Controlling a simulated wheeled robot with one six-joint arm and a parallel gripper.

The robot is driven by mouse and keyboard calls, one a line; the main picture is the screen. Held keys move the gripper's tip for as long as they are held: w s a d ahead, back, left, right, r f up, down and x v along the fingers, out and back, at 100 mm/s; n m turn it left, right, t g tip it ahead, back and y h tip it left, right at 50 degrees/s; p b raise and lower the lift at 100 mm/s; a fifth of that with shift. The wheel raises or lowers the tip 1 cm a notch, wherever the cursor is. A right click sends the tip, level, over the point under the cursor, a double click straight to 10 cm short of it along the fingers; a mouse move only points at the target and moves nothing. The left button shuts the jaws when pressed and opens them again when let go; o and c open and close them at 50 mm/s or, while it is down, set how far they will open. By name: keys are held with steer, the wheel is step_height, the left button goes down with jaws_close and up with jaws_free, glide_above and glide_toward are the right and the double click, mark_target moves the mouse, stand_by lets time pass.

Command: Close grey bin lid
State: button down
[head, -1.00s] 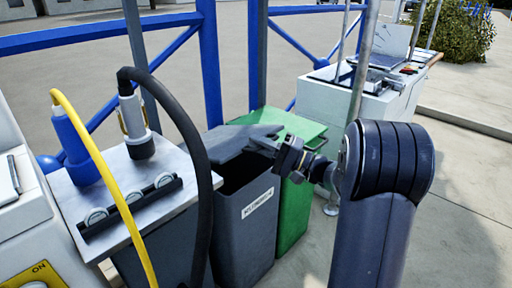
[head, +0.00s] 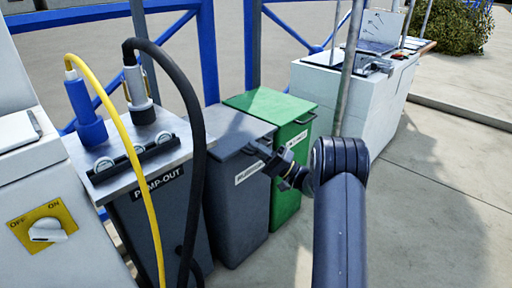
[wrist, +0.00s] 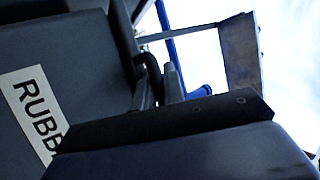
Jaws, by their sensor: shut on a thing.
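The grey bin (head: 239,210) stands between the pump-out cabinet and the green bin in the head view. Its grey lid (head: 232,131) lies flat over the top, down on the bin. My gripper (head: 264,157) is at the lid's front right edge, where a handle appears to be, and is shut on it. In the wrist view my gripper's fingers (wrist: 160,92) close around a dark bar, the lid handle (wrist: 150,68). The bin's front with a white "RUBB..." label (wrist: 35,110) shows at the left; the rest of the label is hidden.
The green bin (head: 288,195) with its lid down stands right beside the grey one. The pump-out cabinet (head: 160,225) with a black hose (head: 190,100) and yellow cable (head: 125,150) is at left. A white counter (head: 345,105) stands behind right. Paving at right is clear.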

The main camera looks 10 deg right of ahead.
steer(key=shift+s+d+f, duration=0.2)
steer(key=c, duration=1.5)
jaws_free()
steer(key=shift+s, duration=0.1)
steer(key=shift+f, duration=0.1)
steer(key=p+v, duration=0.1)
steer(key=v, duration=0.2)
steer(key=p+v, duration=0.1)
steer(key=v, duration=0.6)
steer(key=shift+s+d+p, duration=0.1)
steer(key=shift+d+p, duration=0.25)
steer(key=shift+p, duration=0.05)
steer(key=shift+r, duration=0.2)
steer(key=b+x, duration=0.2)
steer(key=x, duration=0.8)
steer(key=shift+a+f+b, duration=0.1)
steer(key=shift+b, duration=0.2)
